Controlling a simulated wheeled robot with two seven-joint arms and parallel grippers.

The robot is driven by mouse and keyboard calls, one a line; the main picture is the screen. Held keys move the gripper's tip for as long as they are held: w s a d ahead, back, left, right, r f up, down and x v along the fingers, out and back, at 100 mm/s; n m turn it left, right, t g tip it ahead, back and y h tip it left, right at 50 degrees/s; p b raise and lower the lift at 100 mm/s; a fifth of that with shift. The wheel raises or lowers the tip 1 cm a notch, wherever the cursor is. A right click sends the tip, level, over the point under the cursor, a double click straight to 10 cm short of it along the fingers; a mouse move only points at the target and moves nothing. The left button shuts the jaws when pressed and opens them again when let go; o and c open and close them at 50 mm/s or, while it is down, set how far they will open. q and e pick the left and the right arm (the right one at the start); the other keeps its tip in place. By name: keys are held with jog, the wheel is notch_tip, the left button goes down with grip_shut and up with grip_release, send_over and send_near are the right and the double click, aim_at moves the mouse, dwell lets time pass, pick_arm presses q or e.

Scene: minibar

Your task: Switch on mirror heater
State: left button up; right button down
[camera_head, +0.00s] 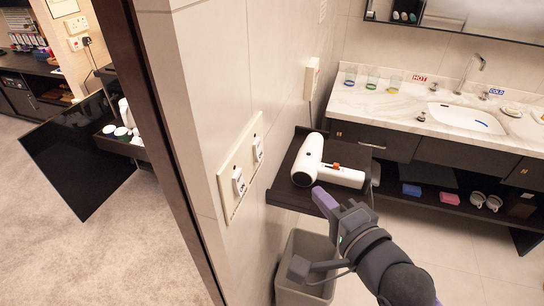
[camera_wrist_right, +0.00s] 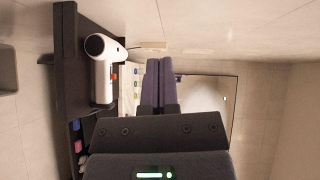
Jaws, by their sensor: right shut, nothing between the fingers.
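A cream wall plate (camera_head: 229,196) with two white switches is on the tiled wall left of the shelf. Its near switch (camera_head: 239,181) and far switch (camera_head: 257,149) stand out from the plate; I cannot read any label on them. A smaller white wall unit (camera_head: 312,78) sits further back near the counter. The mirror (camera_head: 480,14) hangs over the basin, partly cut off. My right gripper (camera_head: 324,199) is shut and empty, to the right of the plate and apart from it, near the shelf's front. In the wrist view its purple fingers (camera_wrist_right: 158,82) are together. My left gripper is not in view.
A white hair dryer (camera_head: 316,163) lies on the dark shelf (camera_head: 286,191) beside my right gripper; it also shows in the wrist view (camera_wrist_right: 101,70). A grey bin (camera_head: 300,290) stands below. A marble counter (camera_head: 400,106) holds glasses and a basin. A dark door frame (camera_head: 150,110) is at left.

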aim_at(259, 150)
jog(key=s+a+x, duration=0.1)
jog(key=a+x, duration=0.1)
jog(key=x, duration=1.1)
jog(key=shift+s+f, duration=0.15)
jog(key=shift+f, duration=0.05)
jog(key=shift+a, duration=0.15)
